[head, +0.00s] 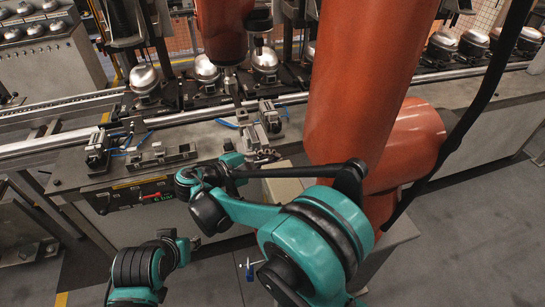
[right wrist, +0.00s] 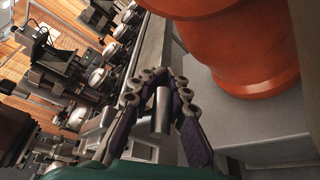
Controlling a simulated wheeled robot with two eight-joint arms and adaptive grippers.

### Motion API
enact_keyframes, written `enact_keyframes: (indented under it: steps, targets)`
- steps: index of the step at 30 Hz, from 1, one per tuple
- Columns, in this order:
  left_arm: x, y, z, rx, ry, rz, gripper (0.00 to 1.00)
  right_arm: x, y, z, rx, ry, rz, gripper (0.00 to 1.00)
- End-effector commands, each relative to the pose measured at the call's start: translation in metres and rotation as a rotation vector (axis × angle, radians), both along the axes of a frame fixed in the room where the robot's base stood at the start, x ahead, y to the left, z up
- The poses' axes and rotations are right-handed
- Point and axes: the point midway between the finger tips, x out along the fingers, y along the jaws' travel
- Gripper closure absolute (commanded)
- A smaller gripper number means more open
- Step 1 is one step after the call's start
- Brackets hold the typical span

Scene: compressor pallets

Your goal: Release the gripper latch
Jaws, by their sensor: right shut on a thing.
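My right gripper (head: 266,156) is at the near edge of the grey workbench, beside a metal fixture (head: 270,122) below the orange robot's tool. In the right wrist view my right gripper (right wrist: 155,78) has its jointed fingers closed around a short grey metal cylinder (right wrist: 161,108). I cannot tell whether this cylinder is the latch. The fingers and my arm hide part of the fixture in the head view.
A large orange robot arm (head: 365,75) stands close on the right. Silver compressors (head: 265,60) stand in a row behind the bench (head: 200,135). Clamp fixtures (head: 162,155) with blue hoses lie on the bench's left. Grey floor (head: 475,230) is clear at the right.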

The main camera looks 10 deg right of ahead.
Motion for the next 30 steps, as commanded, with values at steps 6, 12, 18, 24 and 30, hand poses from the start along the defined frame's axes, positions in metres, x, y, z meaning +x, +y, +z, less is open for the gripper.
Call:
enact_keyframes:
  steps: [6, 12, 18, 24, 30]
  targets:
    - [0.000, 0.000, -0.016, 0.000, 0.000, 0.000, 0.66, -0.007, -0.001, -0.014, 0.031, -0.146, 0.001, 1.00]
    - [0.000, 0.000, -0.038, 0.000, 0.000, 0.000, 0.66, -0.015, -0.003, -0.029, 0.081, -0.395, 0.001, 1.00]
    - [0.000, 0.000, -0.042, 0.000, 0.000, 0.000, 0.66, -0.017, -0.003, -0.030, 0.099, -0.485, 0.001, 1.00]
    - [0.000, 0.000, -0.041, 0.000, 0.000, 0.000, 0.66, -0.017, -0.003, -0.028, 0.099, -0.484, 0.001, 1.00]
    - [0.000, 0.000, -0.041, 0.000, 0.000, 0.000, 0.66, -0.017, -0.003, -0.028, 0.098, -0.484, 0.001, 0.64]
